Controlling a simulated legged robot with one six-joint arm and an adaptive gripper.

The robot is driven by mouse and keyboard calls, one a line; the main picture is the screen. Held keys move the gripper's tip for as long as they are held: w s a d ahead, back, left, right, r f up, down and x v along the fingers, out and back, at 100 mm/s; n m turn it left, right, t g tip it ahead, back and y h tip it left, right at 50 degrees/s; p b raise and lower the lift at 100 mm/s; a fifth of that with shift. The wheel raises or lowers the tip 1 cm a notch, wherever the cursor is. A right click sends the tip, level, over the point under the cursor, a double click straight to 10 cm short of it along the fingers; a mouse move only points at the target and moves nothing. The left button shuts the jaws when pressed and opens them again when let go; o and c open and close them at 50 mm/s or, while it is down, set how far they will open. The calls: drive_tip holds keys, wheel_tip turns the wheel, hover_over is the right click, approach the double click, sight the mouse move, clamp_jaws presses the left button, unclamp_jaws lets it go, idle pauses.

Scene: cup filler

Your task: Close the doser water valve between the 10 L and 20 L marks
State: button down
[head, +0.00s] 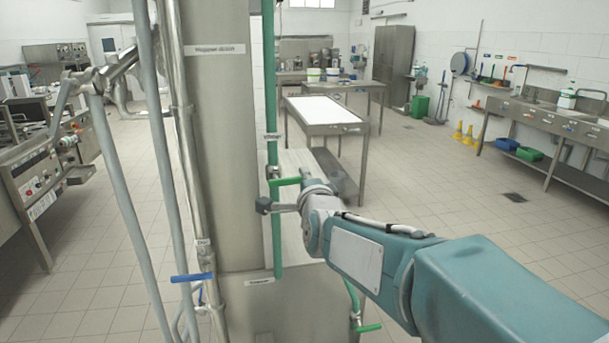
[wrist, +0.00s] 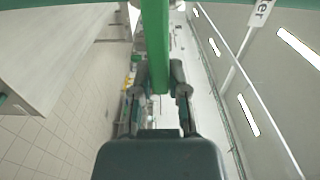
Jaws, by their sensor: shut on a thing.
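The green valve handle (head: 285,182) lies roughly level on the green vertical pipe (head: 276,225), below a small label (head: 272,137) that seems to read "water". In the wrist view the green handle (wrist: 156,45) runs down between the two fingers of my gripper (wrist: 158,90). My gripper is shut on it. In the head view my arm comes from the lower right, and its end is at the handle. The doser column (head: 222,130) stands left of the pipe. I cannot make out any 10 L or 20 L marks.
A blue handle (head: 192,277) sits low on the left piping, and another green handle (head: 368,328) is low by the column's base. A steel table (head: 325,128) stands behind. Sinks (head: 560,118) line the right wall. The tiled floor at right is mostly clear.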

drive_tip(key=shift+f+m, duration=0.3)
drive_tip(key=shift+f, duration=0.2)
drive_tip(key=c, duration=0.6)
unclamp_jaws()
drive_tip(key=shift+d, duration=0.1)
drive_tip(key=v, duration=1.1)
drive_tip(key=shift+s+d, duration=0.1)
drive_tip(key=shift+s, duration=0.3)
